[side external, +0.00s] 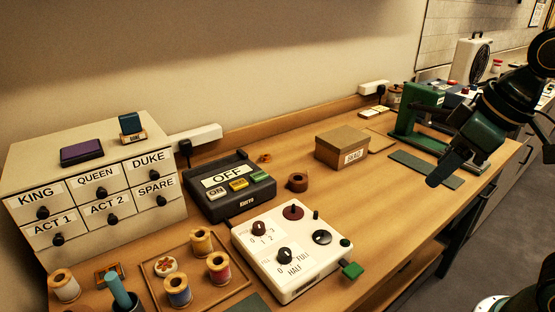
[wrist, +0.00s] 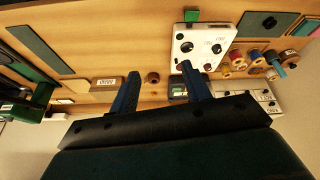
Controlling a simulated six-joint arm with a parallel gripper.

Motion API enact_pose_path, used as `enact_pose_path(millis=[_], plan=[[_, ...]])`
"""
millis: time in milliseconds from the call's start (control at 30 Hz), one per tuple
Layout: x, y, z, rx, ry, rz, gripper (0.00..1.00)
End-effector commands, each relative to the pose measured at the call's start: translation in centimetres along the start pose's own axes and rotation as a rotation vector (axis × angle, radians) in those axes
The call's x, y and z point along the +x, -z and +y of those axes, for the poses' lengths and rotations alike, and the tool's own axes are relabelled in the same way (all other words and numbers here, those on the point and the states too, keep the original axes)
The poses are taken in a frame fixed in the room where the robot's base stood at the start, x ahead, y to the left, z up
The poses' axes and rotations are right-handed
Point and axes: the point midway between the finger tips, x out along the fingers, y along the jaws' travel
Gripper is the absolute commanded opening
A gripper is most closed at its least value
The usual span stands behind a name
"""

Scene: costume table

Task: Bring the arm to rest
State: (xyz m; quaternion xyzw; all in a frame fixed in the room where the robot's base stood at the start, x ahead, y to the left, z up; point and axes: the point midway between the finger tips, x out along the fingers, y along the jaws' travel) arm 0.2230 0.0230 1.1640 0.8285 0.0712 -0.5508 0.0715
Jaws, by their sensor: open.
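My gripper (side external: 445,170) hangs over the right part of the wooden table (side external: 350,205) in the side external view, near the green press and the dark green mat. Its fingers point down and to the left, with the fingertips apparently above the tabletop. In the wrist view my gripper (wrist: 160,69) shows two dark blue fingers spread apart, with nothing held between them. A small brown ring (wrist: 152,78) on the table shows in the gap, well beyond the fingers.
A green press (side external: 408,122) and a dark green mat (side external: 426,170) are by the arm. A cardboard box (side external: 341,146), a white control box (side external: 275,262), an OFF switch unit (side external: 229,204), thread spools (side external: 218,267) and a labelled drawer cabinet (side external: 110,150) stand further left. The front middle is clear.

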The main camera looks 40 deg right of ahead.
Motion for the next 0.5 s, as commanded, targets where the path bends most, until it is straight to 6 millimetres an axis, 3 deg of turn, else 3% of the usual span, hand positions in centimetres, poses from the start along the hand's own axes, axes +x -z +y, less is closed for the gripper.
enact_pose_path(millis=[200, 500], plan=[[-0.2, -3.6, 1.0, 0.134, -0.034, 0.065, 0.48], [0.0, -5.2, 1.3, 0.199, -0.049, 0.095, 0.48]])
